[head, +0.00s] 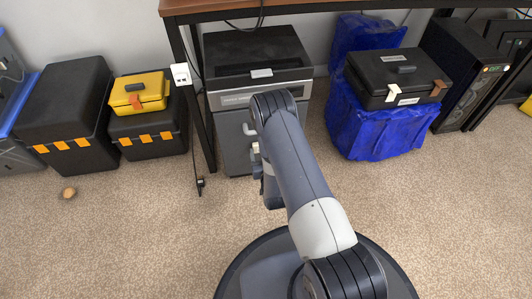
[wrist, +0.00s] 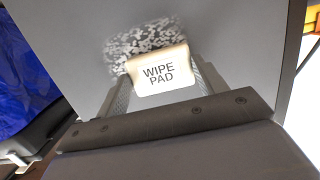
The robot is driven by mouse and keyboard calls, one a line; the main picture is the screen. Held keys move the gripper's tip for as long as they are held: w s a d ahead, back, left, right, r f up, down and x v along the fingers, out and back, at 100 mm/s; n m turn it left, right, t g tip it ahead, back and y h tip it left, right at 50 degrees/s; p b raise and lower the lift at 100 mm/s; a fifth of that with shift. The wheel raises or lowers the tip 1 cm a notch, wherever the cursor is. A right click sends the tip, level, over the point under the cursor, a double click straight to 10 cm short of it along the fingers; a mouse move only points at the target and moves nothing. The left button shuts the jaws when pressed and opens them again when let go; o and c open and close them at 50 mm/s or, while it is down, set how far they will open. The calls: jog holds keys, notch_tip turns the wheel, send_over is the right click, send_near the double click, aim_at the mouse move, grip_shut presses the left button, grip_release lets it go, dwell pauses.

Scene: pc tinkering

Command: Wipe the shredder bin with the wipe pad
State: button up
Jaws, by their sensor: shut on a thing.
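The shredder bin (head: 232,155) stands under the desk in the head view, with a black top and a grey front. Its plain grey panel (wrist: 240,35) fills most of the wrist view. My gripper (wrist: 158,68) is shut on the white wipe pad (wrist: 160,77), one finger on each side of it. A speckled black-and-white patch (wrist: 145,37) shows on the panel just beyond the pad's far edge. The pad is at or very close to the panel; I cannot tell if it touches. In the head view my arm hides part of the bin front.
The desk (head: 290,8) overhangs the bin, and its black leg (head: 193,110) stands to the left. A cable (head: 198,165) hangs there. A black case (head: 398,75) rests on a blue-covered box (head: 375,130) at right. A yellow toolbox (head: 140,92) is at left. Front carpet is mostly clear.

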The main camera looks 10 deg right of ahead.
jog(key=shift+s+d+f, duration=0.1)
jog(key=shift+d+f, duration=0.15)
jog(key=shift+d, duration=0.4)
jog(key=shift+d+f, duration=0.3)
jog(key=shift+d, duration=0.4)
jog(key=shift+s+d+f, duration=0.1)
jog(key=shift+d+f, duration=0.15)
jog(key=shift+d, duration=0.4)
dwell(0.3)
jog(key=shift+w+a+f, duration=0.1)
jog(key=shift+a+f, duration=0.1)
jog(key=shift+a, duration=0.5)
jog(key=shift+w+a+f, duration=0.1)
jog(key=shift+a+f, duration=0.15)
jog(key=shift+a, duration=0.4)
jog(key=shift+w+a+f, duration=0.1)
jog(key=shift+a+f, duration=0.1)
jog(key=shift+a, duration=0.5)
jog(key=shift+s+d, duration=0.1)
jog(key=shift+d, duration=1.95)
